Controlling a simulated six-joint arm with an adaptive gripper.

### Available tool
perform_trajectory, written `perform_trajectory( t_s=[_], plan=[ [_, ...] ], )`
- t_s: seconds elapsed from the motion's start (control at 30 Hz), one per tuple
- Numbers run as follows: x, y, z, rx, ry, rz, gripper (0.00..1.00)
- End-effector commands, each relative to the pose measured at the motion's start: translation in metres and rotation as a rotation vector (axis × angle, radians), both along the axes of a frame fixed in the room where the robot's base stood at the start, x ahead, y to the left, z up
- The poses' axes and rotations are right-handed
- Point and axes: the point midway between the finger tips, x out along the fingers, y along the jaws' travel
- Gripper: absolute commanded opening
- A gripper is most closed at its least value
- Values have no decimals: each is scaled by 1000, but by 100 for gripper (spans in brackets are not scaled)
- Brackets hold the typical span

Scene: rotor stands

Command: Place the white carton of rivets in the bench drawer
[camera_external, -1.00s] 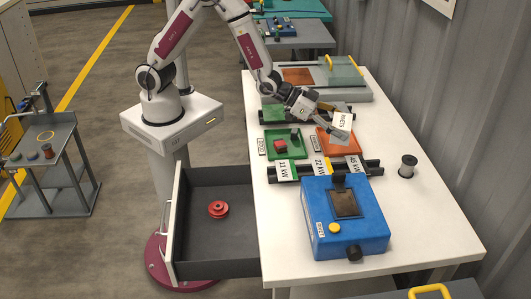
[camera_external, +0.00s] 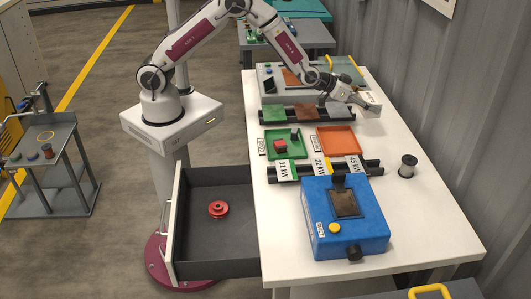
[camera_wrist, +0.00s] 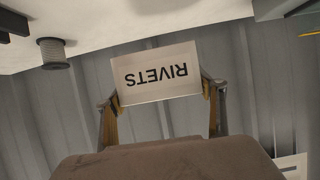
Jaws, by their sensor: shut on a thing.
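The white carton of rivets (camera_wrist: 155,75) is between the fingers of my gripper (camera_wrist: 163,100), its RIVETS label upside down in the wrist view. In the external view my gripper (camera_external: 362,101) is shut on the carton (camera_external: 372,103), near the right side of the bench, above the trays. The gripper hides part of the carton there. The bench drawer (camera_external: 215,245) is pulled open at the left of the bench. A red spool-shaped part (camera_external: 218,209) lies inside it, and the rest of its floor is bare.
A blue machine (camera_external: 345,235) stands at the bench's near end. A green tray (camera_external: 286,152) with small parts and an empty orange tray (camera_external: 337,140) lie mid-bench between dark racks. A wire spool (camera_external: 408,166) stands at right. A grey wall runs along the right side.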

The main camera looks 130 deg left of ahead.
Motion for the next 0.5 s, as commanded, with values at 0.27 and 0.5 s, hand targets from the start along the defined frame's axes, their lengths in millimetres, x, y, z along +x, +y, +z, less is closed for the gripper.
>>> perform_trajectory(
  t_s=[0.27, 0.5],
  plan=[
    [0, 0, 1, 1, -1, -2, 43],
    [0, 0, -8, 1, 1, -3, 43]
  ],
)
